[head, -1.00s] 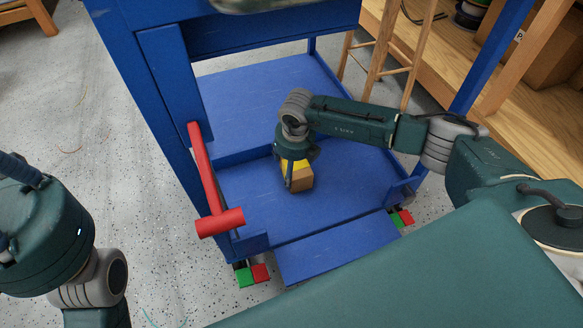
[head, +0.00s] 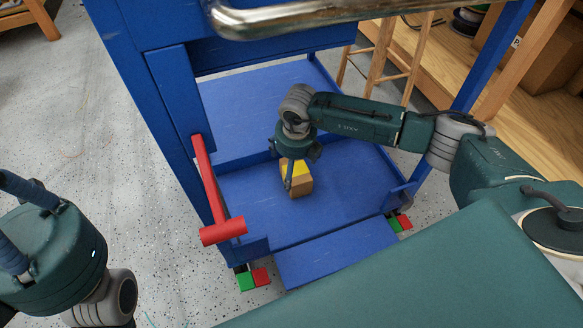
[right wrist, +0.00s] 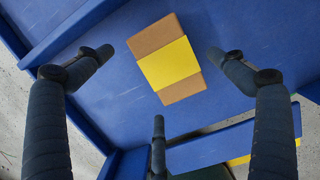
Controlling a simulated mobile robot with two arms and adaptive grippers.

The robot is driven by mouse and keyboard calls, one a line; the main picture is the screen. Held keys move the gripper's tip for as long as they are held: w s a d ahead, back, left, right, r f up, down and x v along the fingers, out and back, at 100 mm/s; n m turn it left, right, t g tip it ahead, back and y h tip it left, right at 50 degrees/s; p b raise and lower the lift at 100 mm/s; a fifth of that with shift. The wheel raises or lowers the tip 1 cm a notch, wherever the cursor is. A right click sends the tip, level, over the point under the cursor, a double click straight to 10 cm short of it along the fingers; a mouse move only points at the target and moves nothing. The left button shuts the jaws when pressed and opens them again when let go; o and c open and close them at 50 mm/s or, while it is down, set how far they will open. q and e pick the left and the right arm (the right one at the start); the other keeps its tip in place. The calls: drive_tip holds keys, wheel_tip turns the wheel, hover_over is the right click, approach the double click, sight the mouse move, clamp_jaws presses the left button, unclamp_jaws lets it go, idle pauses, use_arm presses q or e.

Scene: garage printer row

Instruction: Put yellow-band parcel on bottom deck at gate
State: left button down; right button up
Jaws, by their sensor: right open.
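The yellow-band parcel (head: 300,184) is a small brown box with a yellow band. It sits on the blue bottom deck (head: 345,197) of the cart, near the deck's front part. In the right wrist view the parcel (right wrist: 168,60) lies flat on the blue deck with clear deck around it. My right gripper (head: 300,170) is just above the parcel in the head view. In the right wrist view its fingers (right wrist: 160,62) are spread wide and apart from the parcel. My left arm shows at the lower left of the head view, but its fingertips are not in view.
A lowered blue flap (head: 335,250) is at the deck's front, the gate opening. A red lever (head: 215,200) stands at the left post. A metal handle bar (head: 300,18) crosses above. A wooden stool (head: 380,55) and shelf are behind right. Speckled floor (head: 130,220) is free at left.

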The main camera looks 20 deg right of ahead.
wheel_tip(320, 180, up, 8)
drive_tip(key=s+p, duration=0.1)
drive_tip(key=p, duration=0.1)
drive_tip(key=shift+s, duration=0.1)
idle(0.4)
